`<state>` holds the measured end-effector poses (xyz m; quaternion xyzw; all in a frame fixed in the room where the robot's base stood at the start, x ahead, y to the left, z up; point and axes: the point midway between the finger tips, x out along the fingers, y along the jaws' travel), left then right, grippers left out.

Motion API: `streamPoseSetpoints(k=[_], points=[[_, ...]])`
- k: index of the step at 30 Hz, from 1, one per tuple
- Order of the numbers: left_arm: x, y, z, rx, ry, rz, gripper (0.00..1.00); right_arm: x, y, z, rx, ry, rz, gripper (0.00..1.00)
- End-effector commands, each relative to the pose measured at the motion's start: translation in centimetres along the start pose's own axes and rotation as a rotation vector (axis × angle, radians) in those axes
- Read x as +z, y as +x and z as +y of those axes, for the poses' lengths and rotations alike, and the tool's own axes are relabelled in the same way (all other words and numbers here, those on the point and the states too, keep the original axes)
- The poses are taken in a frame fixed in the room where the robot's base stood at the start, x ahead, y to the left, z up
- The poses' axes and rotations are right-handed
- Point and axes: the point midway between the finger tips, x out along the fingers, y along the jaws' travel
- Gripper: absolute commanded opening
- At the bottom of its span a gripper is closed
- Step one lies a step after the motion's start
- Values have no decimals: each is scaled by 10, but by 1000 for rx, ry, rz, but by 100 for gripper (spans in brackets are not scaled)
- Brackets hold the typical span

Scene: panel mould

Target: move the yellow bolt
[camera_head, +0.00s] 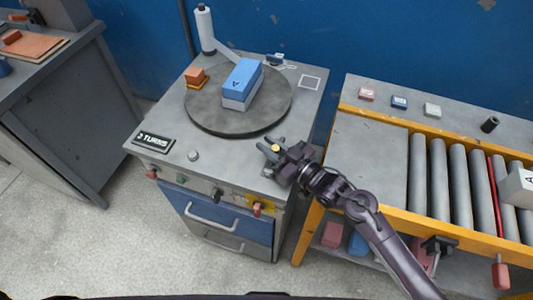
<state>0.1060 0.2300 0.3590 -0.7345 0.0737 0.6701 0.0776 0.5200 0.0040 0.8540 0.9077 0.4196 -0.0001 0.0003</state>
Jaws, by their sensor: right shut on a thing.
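The yellow bolt (275,148) shows as a small yellow spot between the fingers of my right gripper (271,149). The gripper is shut on it, at the front right of the grey cabinet top, just off the edge of the round dark turntable (210,118). The fingers hide most of the bolt, and I cannot tell whether it touches the surface below. My right arm comes in from the lower right. My left gripper is not in view.
A white post with an arm (206,30) rises behind. A square outline (310,82) marks the back right. A roller conveyor (450,185) stands at right.

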Motion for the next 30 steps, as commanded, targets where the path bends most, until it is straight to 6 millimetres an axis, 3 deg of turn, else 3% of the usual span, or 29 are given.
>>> streamPoseSetpoints(k=[3,12,13,18,26,30], points=[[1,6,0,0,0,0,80,0,6,16,3,-4,3,0],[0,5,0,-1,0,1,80,-2,6,20,8,-3,2,0],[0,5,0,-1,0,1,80,-2,6,20,8,-3,2,21],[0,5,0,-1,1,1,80,-2,6,19,6,-3,2,40],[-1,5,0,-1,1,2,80,-2,6,17,3,-2,2,40],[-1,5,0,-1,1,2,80,-12,7,17,2,-2,3,40]])
